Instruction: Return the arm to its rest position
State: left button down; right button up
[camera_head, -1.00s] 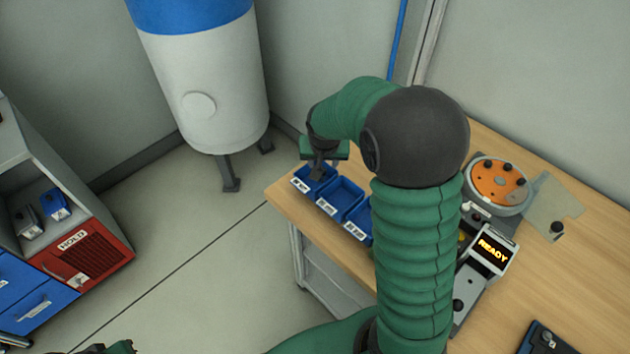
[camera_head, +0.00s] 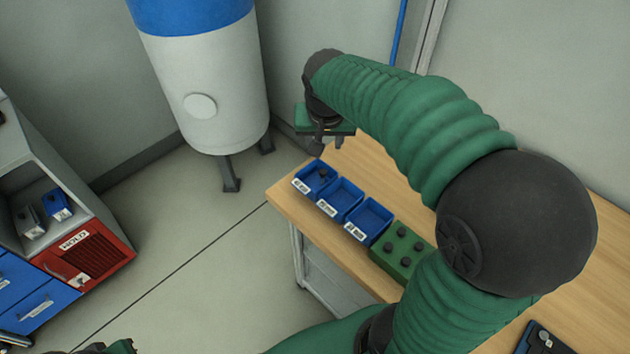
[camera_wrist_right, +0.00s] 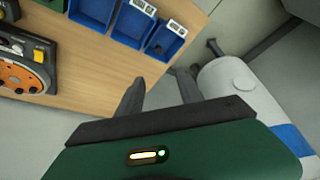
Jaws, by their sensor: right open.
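My right gripper (camera_head: 317,148) is above the far left corner of the wooden table, just beyond the blue bins. In the right wrist view its two dark fingers (camera_wrist_right: 160,88) are apart with nothing between them. My green right arm reaches across the table from the lower right, its big dark elbow joint over the table's right part. The nearest bin to the gripper (camera_head: 325,187) holds a small dark part. The middle bin (camera_head: 340,212) and the third bin (camera_head: 376,238) look empty. My left gripper is not seen; only a green sliver shows at the bottom left edge.
A green block with dark knobs (camera_head: 393,267) stands beside the bins, partly behind my arm. An orange disc fixture (camera_wrist_right: 22,78) is on the table in the wrist view. A white and blue tank (camera_head: 215,95) stands beyond the table. A red HOLD cabinet (camera_head: 95,252) is at left.

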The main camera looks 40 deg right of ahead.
jog(key=shift+s+a+r, duration=0.1)
jog(key=shift+r, duration=0.3)
jog(key=s+a+f+n+y, duration=0.1)
jog(key=s+a+f+n, duration=0.3)
jog(key=a+f, duration=0.4)
jog(key=s+a+f+n+y, duration=0.1)
jog(key=s+a+f+n, duration=0.3)
jog(key=a+f, duration=0.4)
jog(key=shift+a+f+g+y, duration=0.2)
jog(key=shift+f+g+y, duration=0.2)
jog(key=shift+f, duration=0.45)
jog(key=shift+w, duration=0.1)
